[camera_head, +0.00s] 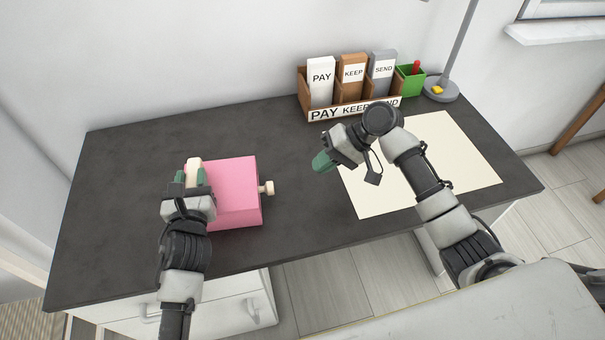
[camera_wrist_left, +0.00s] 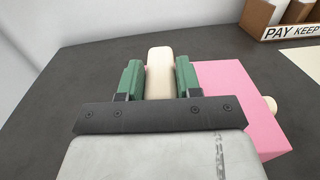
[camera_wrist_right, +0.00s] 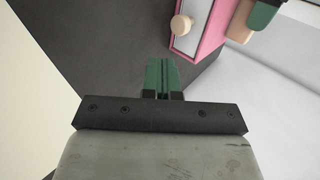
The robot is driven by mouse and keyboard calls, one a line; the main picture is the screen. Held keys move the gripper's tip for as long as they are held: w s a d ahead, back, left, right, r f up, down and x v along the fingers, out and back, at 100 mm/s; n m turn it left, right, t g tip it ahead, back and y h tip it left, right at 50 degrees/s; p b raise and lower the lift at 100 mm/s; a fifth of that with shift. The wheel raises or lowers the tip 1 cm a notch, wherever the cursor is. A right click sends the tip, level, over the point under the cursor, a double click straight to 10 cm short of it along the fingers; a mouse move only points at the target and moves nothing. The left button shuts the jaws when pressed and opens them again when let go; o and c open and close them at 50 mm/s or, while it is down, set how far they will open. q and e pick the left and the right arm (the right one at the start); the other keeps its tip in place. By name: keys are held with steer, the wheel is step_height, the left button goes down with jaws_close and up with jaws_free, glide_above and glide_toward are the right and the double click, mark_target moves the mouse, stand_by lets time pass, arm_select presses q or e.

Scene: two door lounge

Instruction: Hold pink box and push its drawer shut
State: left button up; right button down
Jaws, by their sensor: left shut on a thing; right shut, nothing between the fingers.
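The pink box (camera_head: 236,188) sits on the left part of the dark desk. A cream handle (camera_wrist_left: 159,75) stands at its left side. My left gripper (camera_head: 192,176) is shut on this handle, its green fingers on either side. The drawer's cream knob (camera_head: 268,188) points right. In the right wrist view the pale drawer front (camera_wrist_right: 194,27) sits within the box's pink rim; no drawer side shows sticking out in the head view. My right gripper (camera_head: 322,162) is shut and empty, above the desk right of the knob and apart from it.
A wooden organiser (camera_head: 355,112) labelled PAY, KEEP, SEND stands at the back. A green cup (camera_head: 410,82) and a lamp base (camera_head: 441,92) are beside it. A cream mat (camera_head: 455,150) lies on the right. The desk (camera_head: 300,215) is clear between box and mat.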

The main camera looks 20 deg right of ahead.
arm_select(q)
steer(key=shift+a, duration=0.1)
arm_select(e)
steer(key=shift+v, duration=1.15)
arm_select(q)
steer(key=o, duration=1)
steer(key=shift+c, duration=0.2)
